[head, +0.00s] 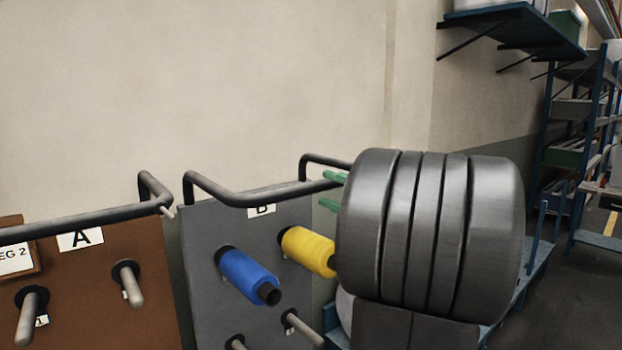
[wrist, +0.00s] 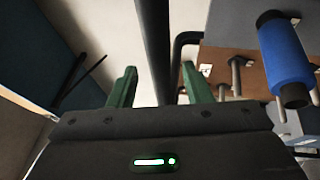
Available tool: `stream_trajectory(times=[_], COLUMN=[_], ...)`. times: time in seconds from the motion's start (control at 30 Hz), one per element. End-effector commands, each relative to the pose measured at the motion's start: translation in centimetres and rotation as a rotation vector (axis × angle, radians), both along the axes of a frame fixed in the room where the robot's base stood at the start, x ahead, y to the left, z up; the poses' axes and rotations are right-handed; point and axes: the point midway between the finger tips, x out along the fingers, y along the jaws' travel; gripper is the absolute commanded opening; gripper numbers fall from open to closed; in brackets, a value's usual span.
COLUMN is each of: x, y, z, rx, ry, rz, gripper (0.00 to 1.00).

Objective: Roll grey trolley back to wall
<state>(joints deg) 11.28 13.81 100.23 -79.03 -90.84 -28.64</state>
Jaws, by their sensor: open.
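The grey trolley (head: 205,235) stands in the head view with a "B" label and a dark tubular handle (head: 260,197) along its top. It carries a blue spool (head: 245,273) and a yellow spool (head: 308,250) on pegs. My gripper (head: 331,191) is at the right end of the handle, its green fingers open, one above and one below the bar. In the wrist view, the dark handle bar (wrist: 154,45) runs between the two spread fingers. I cannot tell whether they touch it. My arm hides the trolley's right side.
A brown trolley (head: 90,270) labelled "A" with bare pegs stands just left of the grey one. The beige wall (head: 200,90) is behind both. A blue wall shelf (head: 515,30) and blue racks (head: 575,150) are at right. Dark floor shows at far right.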

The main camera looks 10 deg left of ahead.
Motion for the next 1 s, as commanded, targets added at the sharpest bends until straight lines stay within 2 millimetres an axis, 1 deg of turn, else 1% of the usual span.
stream_trajectory(times=[0.03, 0.1, 0.2, 0.33, 0.5, 0.77, 0.8, 0.87, 1.0], x=[0.2, 0.5, 0.8, 1.2, 1.4, 1.4, 1.4, 1.4, 1.4], y=[0.9, 1.9, 3.2, 4.4, 5.2, 5.3, 5.2, 5.2, 5.2], z=[0.4, 0.5, 0.7, 0.9, 1.0, 1.0, 1.0, 1.0, 1.0], rx=[0.001, 0.001, 0.001, 0.001, 0.0, 0.001, 0.001, 0.001, 0.0], ry=[0.0, 0.0, 0.0, 0.0, 0.0, -0.001, -0.001, -0.001, 0.0], rz=[0.005, 0.004, 0.004, 0.002, 0.0, -0.001, -0.001, -0.001, -0.001], gripper=[0.45, 0.45, 0.45, 0.45, 0.45, 0.45, 0.43, 0.31, 0.04])
